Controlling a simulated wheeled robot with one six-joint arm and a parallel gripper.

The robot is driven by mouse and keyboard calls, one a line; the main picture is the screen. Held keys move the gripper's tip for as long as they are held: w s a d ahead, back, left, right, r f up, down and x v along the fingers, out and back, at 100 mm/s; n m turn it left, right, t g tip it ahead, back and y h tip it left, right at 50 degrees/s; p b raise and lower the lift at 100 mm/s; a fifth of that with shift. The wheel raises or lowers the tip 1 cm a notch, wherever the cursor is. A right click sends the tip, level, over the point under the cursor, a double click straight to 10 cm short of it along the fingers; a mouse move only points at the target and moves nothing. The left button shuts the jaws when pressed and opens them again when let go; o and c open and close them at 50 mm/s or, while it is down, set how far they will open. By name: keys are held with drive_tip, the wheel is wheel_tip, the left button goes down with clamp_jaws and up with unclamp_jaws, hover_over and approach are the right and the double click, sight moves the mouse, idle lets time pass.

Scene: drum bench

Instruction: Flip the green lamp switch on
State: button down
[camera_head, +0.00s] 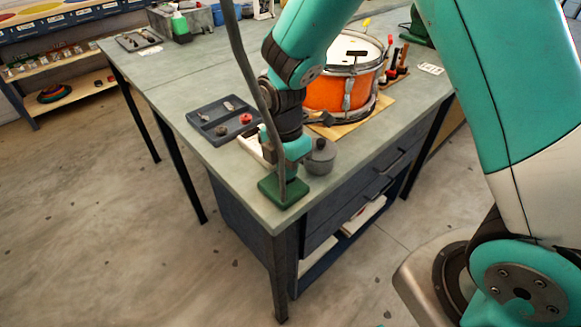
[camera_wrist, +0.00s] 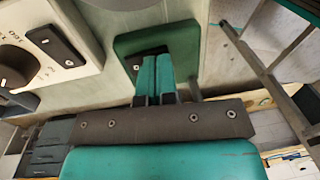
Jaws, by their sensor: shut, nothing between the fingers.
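The green lamp base (camera_head: 283,192) sits at the near corner of the bench, with its grey pole (camera_head: 238,60) rising from it. In the wrist view the green lamp base (camera_wrist: 190,38) lies straight ahead of my gripper (camera_wrist: 155,60). My gripper's teal fingers are together and empty, with their tips over or against the base. A dark piece, likely the switch (camera_wrist: 136,67), shows at the fingertips and is mostly hidden by them. I cannot tell its position or whether the fingers touch it. In the head view the pole and arm hide the fingertips.
A cream box (camera_wrist: 88,20) with a separate black rocker (camera_wrist: 56,45) and a dark knob stands close on the left. A grey lidded pot (camera_head: 320,158), a dark tray (camera_head: 205,122) and an orange drum (camera_head: 335,93) are also on the bench.

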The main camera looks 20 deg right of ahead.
drive_tip(key=shift+w+a+r, duration=0.15)
drive_tip(key=shift+w+r, duration=0.05)
drive_tip(key=shift+w, duration=0.2)
drive_tip(key=shift+r+p, duration=0.55)
drive_tip(key=shift+p, duration=0.15)
wheel_tip(320, 180, up, 13)
drive_tip(key=s+p, duration=0.1)
drive_tip(key=p, duration=0.1)
drive_tip(key=shift+s+d, duration=0.3)
